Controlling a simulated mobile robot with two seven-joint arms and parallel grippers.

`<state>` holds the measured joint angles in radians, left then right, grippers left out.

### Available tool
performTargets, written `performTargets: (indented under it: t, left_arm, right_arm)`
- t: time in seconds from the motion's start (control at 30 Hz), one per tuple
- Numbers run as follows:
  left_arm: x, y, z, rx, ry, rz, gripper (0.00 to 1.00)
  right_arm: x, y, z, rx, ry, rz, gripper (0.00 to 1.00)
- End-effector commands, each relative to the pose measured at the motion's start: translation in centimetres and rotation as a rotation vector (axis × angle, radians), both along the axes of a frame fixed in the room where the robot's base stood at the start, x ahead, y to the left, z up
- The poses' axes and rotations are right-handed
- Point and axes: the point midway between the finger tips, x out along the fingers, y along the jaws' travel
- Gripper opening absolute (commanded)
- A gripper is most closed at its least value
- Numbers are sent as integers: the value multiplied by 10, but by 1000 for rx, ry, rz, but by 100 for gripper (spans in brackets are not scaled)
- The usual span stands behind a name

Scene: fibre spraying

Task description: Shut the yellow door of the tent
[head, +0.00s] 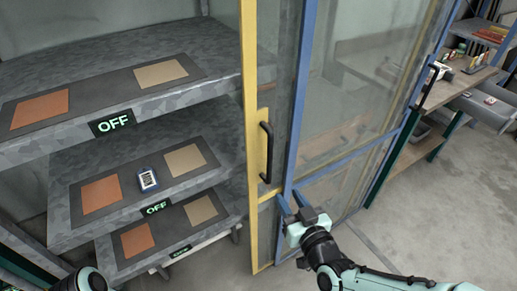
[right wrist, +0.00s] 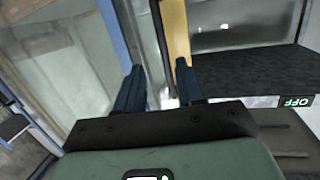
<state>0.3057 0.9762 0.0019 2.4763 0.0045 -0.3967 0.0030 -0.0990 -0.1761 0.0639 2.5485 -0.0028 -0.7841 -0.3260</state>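The yellow door (head: 250,150) of the tent is a tall yellow frame with clear panes and a black upright handle (head: 266,152). It stands beside a blue-framed clear panel (head: 296,120), overlapping it in the head view. The left side of the tent is open, with its shelves uncovered. My right gripper (head: 293,198) is open and empty, in front of the blue frame and right of the handle. In the right wrist view a yellow upright (right wrist: 176,35) shows beyond the fingers (right wrist: 160,70); contact cannot be told. My left gripper is out of view; only part of that arm shows.
Several grey shelves (head: 215,72) with orange and tan pads and OFF displays fill the left. A small device (head: 148,180) lies on the middle shelf. A workbench (head: 465,85) with a drawer stands at the far right. The floor (head: 420,215) at the right is clear.

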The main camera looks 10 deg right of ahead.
Motion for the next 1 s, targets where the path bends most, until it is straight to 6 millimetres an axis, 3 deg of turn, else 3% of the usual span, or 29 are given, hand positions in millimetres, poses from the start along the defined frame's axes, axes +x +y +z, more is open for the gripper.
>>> performTargets:
  t: [0.03, 0.13, 0.37, 0.8, 1.0]
  left_arm:
    - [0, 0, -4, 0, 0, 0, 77]
    - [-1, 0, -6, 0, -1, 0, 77]
    - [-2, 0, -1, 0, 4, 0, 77]
    - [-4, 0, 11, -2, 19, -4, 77]
    - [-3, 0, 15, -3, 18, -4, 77]
  right_arm:
    - [-5, -1, 18, -4, -61, -1, 38]
    - [-11, -2, 40, -12, -126, -5, 38]
    - [0, 0, 49, -15, -148, -5, 38]
    - [86, 13, 48, -14, -148, -6, 38]
    - [112, 17, 48, -14, -148, -6, 38]
